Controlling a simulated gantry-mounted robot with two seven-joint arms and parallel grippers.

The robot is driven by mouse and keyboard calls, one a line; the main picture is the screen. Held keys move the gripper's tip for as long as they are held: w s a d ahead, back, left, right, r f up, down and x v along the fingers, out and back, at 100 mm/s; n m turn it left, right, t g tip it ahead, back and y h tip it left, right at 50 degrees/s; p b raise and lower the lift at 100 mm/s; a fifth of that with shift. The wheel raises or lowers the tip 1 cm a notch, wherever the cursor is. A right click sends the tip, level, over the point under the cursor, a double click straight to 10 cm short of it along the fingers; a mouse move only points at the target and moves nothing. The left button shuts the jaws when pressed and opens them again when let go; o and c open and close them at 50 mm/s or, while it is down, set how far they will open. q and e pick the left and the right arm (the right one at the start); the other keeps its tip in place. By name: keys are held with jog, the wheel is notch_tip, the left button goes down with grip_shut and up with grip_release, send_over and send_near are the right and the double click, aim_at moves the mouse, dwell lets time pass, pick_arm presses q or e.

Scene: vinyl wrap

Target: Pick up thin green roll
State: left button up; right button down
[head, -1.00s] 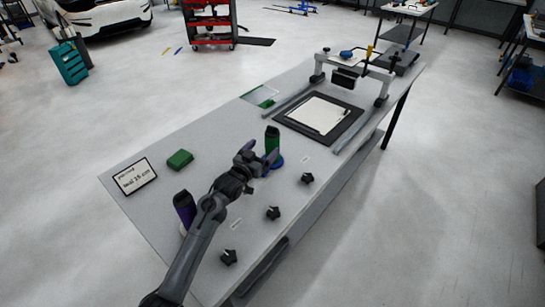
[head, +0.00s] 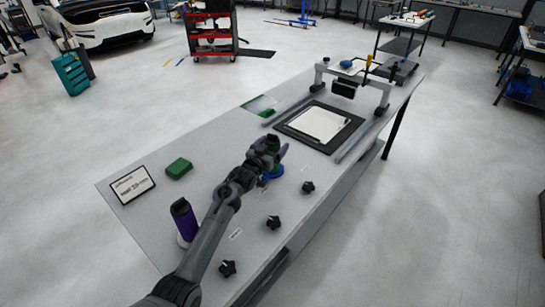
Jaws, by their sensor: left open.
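My right gripper is not in view.
A purple roll (head: 183,220) stands left of my arm. A green block (head: 178,168) and a sign (head: 132,185) lie further left. A framed white sheet (head: 319,125) and a gantry (head: 348,75) occupy the far end.

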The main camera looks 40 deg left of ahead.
pick_arm(q)
jog(key=c, duration=1.1)
jog(key=shift+r, duration=0.15)
